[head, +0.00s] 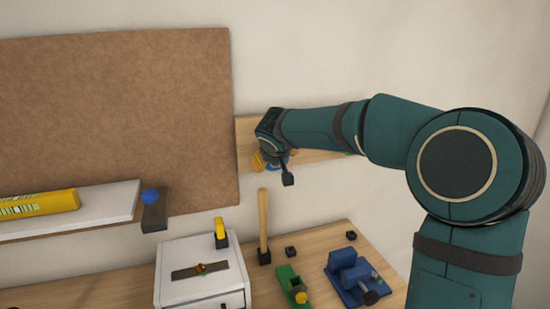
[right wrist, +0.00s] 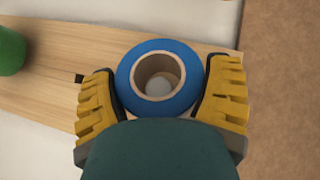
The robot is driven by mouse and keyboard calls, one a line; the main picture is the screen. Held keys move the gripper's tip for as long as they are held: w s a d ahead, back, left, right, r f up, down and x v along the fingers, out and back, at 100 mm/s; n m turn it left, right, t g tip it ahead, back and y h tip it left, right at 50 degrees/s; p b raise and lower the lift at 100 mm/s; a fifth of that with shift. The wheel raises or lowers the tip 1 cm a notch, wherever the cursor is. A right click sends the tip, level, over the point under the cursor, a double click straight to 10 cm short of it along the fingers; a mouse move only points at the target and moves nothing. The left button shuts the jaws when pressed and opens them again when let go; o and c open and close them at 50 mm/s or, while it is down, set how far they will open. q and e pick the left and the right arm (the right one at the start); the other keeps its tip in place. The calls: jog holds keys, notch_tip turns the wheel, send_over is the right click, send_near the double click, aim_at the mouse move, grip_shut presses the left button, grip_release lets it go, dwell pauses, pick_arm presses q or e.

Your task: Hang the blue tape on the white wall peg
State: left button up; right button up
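The blue tape (right wrist: 126,82) is a thick blue ring with a tan core, held between the two yellow fingers of my right gripper (right wrist: 160,85) in the right wrist view. The fingers press on its opposite sides. The round end of the white wall peg (right wrist: 158,88) shows through the tape's hole. I cannot tell how far the peg reaches into it. In the head view my right gripper (head: 270,162) is in front of the wooden wall board (head: 315,156), with a little blue of the tape showing. My left gripper is out of view.
A green object (right wrist: 10,50) is by the wooden board. Below, the bench (head: 330,237) holds a white box (head: 200,285), an upright wooden handle (head: 263,220), a green tool (head: 292,285) and a blue vise (head: 352,277). A brown panel (head: 115,120) and shelf (head: 105,205) stand left.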

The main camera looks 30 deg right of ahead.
jog(key=c, duration=0.5)
